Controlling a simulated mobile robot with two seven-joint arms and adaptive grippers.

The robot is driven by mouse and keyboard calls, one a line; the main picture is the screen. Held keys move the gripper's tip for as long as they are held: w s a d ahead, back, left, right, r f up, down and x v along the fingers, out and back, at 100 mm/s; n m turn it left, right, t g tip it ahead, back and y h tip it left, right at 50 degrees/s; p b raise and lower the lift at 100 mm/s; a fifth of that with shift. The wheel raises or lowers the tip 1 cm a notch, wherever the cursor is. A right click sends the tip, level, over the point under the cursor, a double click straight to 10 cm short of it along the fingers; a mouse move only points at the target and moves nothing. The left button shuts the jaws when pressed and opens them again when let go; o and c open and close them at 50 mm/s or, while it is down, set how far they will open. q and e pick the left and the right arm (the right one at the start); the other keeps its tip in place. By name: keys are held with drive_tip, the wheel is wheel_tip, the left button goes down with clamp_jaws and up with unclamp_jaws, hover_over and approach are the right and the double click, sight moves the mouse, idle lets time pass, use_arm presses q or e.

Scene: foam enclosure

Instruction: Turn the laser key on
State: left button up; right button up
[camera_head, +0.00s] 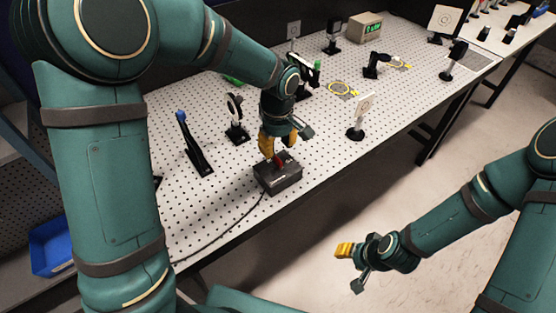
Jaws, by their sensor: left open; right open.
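A small dark grey box (279,180) with a red part (281,160) on top sits near the front edge of the perforated table. A cable runs from it to the lower left. I cannot make out a separate key; the fingers partly cover the box top. My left gripper (279,148) is open, pointing down just above the box, its yellow fingertips beside the red part. I cannot tell whether they touch it. My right gripper (347,250) is open and empty, over the floor in front of the table, well apart from the box.
A blue-topped post (191,143), a round lens mount (236,118) and a white target card (361,113) stand around the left gripper on the table (330,160). A box with a green display (365,28) is at the back. A blue bin (53,246) is at lower left.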

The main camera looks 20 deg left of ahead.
sight(278, 158)
use_arm(q)
wheel_tip(278, 158, down, 6)
drive_tip(key=shift+f+b, duration=0.1)
drive_tip(key=shift+b, duration=0.2)
clamp_jaws()
